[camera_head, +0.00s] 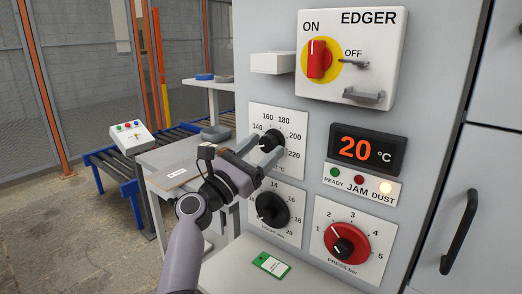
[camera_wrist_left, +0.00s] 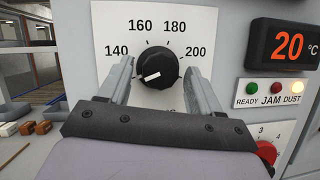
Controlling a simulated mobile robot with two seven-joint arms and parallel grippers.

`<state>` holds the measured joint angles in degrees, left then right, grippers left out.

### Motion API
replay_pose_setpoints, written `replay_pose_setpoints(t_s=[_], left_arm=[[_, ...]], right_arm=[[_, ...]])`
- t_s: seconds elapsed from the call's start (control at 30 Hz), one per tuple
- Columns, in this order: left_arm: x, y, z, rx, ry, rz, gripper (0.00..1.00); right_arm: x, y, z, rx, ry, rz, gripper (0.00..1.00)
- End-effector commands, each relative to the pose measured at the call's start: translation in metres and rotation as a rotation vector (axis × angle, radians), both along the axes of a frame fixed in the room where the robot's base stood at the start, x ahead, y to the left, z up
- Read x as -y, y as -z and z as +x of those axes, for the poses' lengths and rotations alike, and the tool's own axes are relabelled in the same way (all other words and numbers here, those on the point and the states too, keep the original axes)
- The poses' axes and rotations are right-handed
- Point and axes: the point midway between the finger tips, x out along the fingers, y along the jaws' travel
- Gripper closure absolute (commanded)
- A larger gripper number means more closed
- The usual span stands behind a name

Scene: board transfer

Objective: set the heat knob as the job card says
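The heat knob (camera_head: 272,141) is black with a white mark, on a white dial plate (camera_head: 259,117) marked 140 to 220 °C. In the left wrist view the knob (camera_wrist_left: 157,67) has its mark pointing lower left, below the 140. My left gripper (camera_head: 258,150) is at the dial, its fingers apart on either side of the knob. In the wrist view a gap shows between the knob and each finger of the gripper (camera_wrist_left: 158,82). A green-edged card (camera_head: 271,264) lies on the ledge below; its writing is too small to read. My right gripper is out of view.
A display (camera_head: 366,150) reads 20 °C, above lamps with DUST lit. A second black knob (camera_head: 272,210) and a red pressure knob (camera_head: 347,243) sit below. The red ON/OFF switch (camera_head: 319,60) is above. A roller conveyor (camera_head: 180,132) stands at left.

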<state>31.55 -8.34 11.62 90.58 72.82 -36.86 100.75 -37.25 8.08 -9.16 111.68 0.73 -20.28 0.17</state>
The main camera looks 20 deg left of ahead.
Motion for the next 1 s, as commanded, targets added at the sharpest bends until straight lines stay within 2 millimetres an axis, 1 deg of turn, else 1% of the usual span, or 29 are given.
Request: replay_pose_setpoints(t_s=[0.03,0.07,0.1,0.13,0.37,0.57,0.77,1.0], left_arm=[[0.000,0.000,0.000,0.000,0.000,0.000,0.54],[0.000,0.000,0.000,0.000,0.000,0.000,0.64],[0.000,0.000,0.000,0.000,0.000,0.000,0.77],[0.000,0.000,0.000,0.000,0.000,0.000,0.87],[0.000,0.000,0.000,0.003,0.000,0.009,0.87],[-0.001,0.001,0.000,0.023,0.001,0.067,0.87],[-0.003,0.001,0.000,0.068,0.000,0.194,0.87],[-0.004,0.000,0.001,0.144,0.000,0.402,0.87]], right_arm=[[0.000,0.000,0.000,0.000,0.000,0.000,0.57],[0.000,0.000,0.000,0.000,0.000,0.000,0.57],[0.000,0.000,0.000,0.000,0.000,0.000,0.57],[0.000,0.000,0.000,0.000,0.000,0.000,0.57],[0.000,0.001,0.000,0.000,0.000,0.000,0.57],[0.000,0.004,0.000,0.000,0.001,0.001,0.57],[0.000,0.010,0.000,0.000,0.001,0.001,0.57],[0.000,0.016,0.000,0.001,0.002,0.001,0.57]])
